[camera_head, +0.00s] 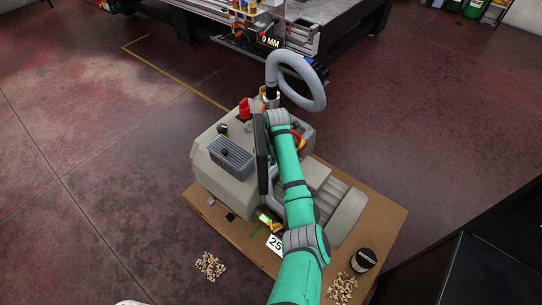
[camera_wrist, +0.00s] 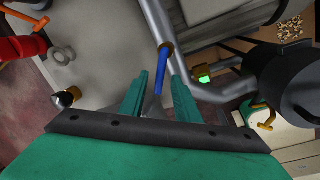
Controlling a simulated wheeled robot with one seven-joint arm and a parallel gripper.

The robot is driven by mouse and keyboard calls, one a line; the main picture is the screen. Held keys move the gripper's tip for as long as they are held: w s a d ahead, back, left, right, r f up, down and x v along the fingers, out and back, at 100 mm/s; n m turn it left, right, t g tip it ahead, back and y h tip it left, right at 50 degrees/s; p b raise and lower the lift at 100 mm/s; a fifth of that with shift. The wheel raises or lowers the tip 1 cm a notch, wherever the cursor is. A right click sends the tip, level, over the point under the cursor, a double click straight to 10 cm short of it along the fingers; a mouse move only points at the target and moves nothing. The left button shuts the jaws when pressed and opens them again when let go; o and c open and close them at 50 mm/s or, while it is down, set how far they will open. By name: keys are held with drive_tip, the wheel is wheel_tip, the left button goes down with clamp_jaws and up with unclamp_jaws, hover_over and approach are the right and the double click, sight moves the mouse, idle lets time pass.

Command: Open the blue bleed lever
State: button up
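In the head view my green arm reaches over the beige pump unit (camera_head: 208,171) and hides most of the gripper and the lever.
A grey hose (camera_head: 322,88) loops up behind the unit. A red part (camera_head: 245,108) stands at its back. A small green-lit device (camera_head: 267,217) is at its front. The unit sits on a brown board (camera_head: 384,215) with a dark can (camera_head: 363,260) at the right.

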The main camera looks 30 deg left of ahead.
drive_tip(key=shift+w+r, duration=0.1)
wheel_tip(320, 180, up, 10)
drive_tip(key=s+d, duration=0.1)
drive_tip(key=shift+s+d+r, duration=0.2)
drive_tip(key=shift+s+d, duration=0.05)
drive_tip(key=shift+d, duration=0.1)
drive_tip(key=shift+c, duration=0.2)
